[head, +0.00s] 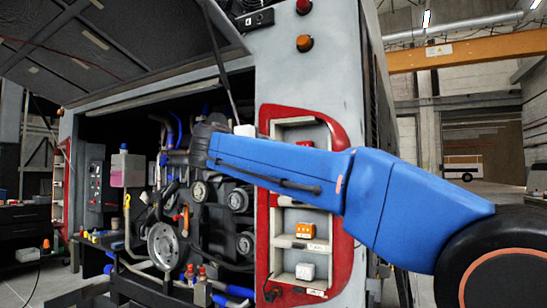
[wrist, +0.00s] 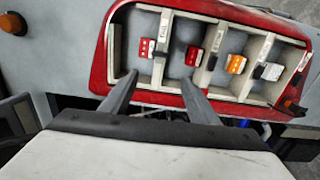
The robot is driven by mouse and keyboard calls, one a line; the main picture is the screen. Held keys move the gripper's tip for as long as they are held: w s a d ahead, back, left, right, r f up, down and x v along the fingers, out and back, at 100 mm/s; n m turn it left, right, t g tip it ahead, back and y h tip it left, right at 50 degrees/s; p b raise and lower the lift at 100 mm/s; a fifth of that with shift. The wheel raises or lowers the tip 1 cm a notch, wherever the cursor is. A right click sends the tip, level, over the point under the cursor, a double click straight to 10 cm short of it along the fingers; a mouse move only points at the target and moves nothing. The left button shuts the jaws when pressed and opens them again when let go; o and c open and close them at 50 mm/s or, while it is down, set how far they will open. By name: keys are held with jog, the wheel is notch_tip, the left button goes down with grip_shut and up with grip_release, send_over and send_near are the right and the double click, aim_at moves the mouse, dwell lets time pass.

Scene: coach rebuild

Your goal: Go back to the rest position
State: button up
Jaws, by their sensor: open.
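My blue arm (head: 280,165) reaches leftward across the coach's rear, in front of the red-framed panel (head: 338,262). Its far end is by the open engine bay; the gripper's fingers cannot be made out in the head view. In the wrist view my gripper (wrist: 160,78) is open, with two grey fingers apart and nothing between them. The fingertips overlap the near edge of the same red-framed panel (wrist: 100,68) in the picture; whether they touch it I cannot tell.
The panel's pale compartments hold red blocks (wrist: 146,48), an orange block (wrist: 236,64) and a white block (wrist: 268,71). The engine bay (head: 165,243) is crowded with pipes and pulleys under a raised hatch (head: 120,45). A dark workbench (head: 25,220) stands at left.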

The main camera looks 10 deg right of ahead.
dwell(0.5)
jog(key=s+d+f+m+g+y, duration=0.1)
jog(key=s+d+f+g+y, duration=0.1)
jog(key=s+d+f, duration=0.6)
jog(key=s+d+f+m+g+y, duration=0.1)
jog(key=s+d+f+m+g, duration=0.3)
jog(key=f, duration=0.6)
jog(key=s+d+f+n+g+y, duration=0.1)
jog(key=s+d+f+y, duration=0.1)
jog(key=s+d+f, duration=0.5)
jog(key=s+f+m+g+y, duration=0.1)
jog(key=s+f+m+y, duration=0.1)
jog(key=s+f, duration=0.9)
jog(key=s+f+m+g+y, duration=0.1)
jog(key=s+f+m+y, duration=0.2)
jog(key=s+f, duration=0.8)
notch_tip(320, 180, down, 8)
jog(key=shift+m+g+y, duration=0.3)
jog(key=shift+m+g, duration=0.1)
jog(key=shift+m, duration=0.6)
jog(key=shift+r, duration=0.1)
